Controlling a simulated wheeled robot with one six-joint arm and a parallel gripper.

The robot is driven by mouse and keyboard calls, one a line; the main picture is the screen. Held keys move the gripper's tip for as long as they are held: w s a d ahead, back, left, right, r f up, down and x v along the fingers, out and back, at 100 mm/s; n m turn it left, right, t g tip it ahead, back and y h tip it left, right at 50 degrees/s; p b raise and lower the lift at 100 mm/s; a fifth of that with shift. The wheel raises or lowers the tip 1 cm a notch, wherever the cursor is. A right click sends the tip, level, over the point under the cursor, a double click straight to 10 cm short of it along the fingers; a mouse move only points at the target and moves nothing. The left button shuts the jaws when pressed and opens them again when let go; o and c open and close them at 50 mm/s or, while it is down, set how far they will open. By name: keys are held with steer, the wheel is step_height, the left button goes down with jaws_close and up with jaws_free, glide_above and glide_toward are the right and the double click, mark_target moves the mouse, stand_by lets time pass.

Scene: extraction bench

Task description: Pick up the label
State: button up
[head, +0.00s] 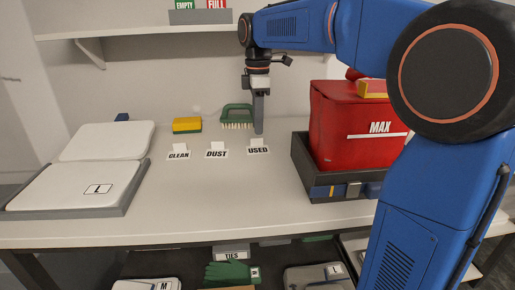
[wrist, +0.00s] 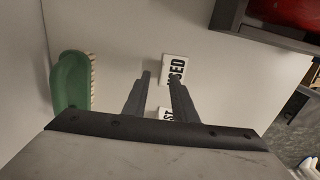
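Three white label cards with black letters stand in a row on the bench: CLEAN (head: 179,153), DUST (head: 217,151) and USED (head: 258,147). My gripper (head: 259,130) points down just behind the USED card in the head view, where its fingers overlap into one shape. In the wrist view my gripper (wrist: 159,78) is open, with a gap between its fingers and nothing held. There the USED card (wrist: 173,69) shows just beyond the fingertips, partly covered by the right finger. Part of the DUST card (wrist: 165,114) shows between the fingers.
A green brush (head: 237,116) stands left of my gripper, beside a yellow-green sponge (head: 187,125). A red MAX bag (head: 345,125) sits in a black tray (head: 309,178) at right. White lidded containers (head: 80,187) lie at left. The bench front is clear.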

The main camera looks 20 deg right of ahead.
mark_target(258, 146)
steer(key=shift+s+f, duration=0.2)
steer(key=shift+f, duration=2.15)
steer(key=shift+c, duration=0.6)
jaws_close()
steer(key=shift+r, duration=0.15)
